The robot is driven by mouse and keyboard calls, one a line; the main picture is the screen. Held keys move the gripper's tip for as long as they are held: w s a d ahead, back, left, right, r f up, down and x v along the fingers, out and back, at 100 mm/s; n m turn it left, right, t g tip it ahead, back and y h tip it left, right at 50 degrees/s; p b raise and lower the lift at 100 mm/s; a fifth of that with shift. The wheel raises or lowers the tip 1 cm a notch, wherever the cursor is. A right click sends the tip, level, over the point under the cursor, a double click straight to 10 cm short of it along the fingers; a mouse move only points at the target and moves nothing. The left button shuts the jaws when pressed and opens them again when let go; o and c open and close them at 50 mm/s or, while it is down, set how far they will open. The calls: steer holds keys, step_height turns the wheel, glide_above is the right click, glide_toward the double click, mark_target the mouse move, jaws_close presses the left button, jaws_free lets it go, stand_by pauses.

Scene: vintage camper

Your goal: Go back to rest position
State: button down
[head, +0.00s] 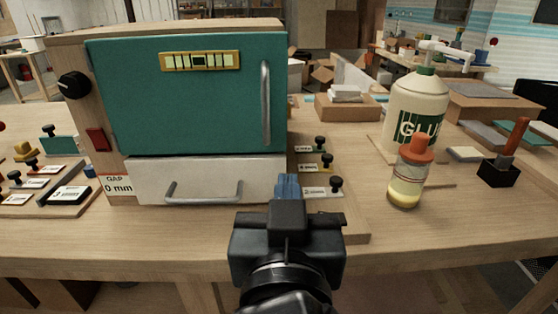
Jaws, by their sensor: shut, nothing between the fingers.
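My gripper (288,186) is at the lower middle of the head view, pointing away over the table's front edge. Its blue fingertips are together with nothing between them. The fingertips show in front of the right end of a white drawer (145,182) with a grey handle. Whether they touch anything cannot be told. The drawer sits under a teal door (130,110) of a wooden cabinet (160,31), and both look closed. A label on the cabinet reads "GAP 0 mm".
The wooden table (420,225) has stamps with black knobs (336,184) right of the cabinet and more at the left. A glue bottle (416,100), an orange-capped bottle (410,175) and a black block with a handled tool (498,174) stand at right. The front right tabletop is clear.

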steer(key=s+d+f+n+g+y, duration=0.1)
steer(key=s+d+f+n+y, duration=0.1)
steer(key=s+d+f, duration=0.55)
steer(key=s+d+f+n+g+y, duration=0.2)
steer(key=s+d+f+n, duration=0.15)
steer(key=f, duration=0.65)
steer(key=s+d+m+h, duration=0.1)
steer(key=s+d+m, duration=0.1)
steer(key=s, duration=0.8)
steer(key=s+d+m, duration=0.2)
steer(key=s+d, duration=0.3)
steer(key=s, duration=0.5)
steer(key=shift+s+h, duration=0.4)
steer(key=shift+f, duration=0.1)
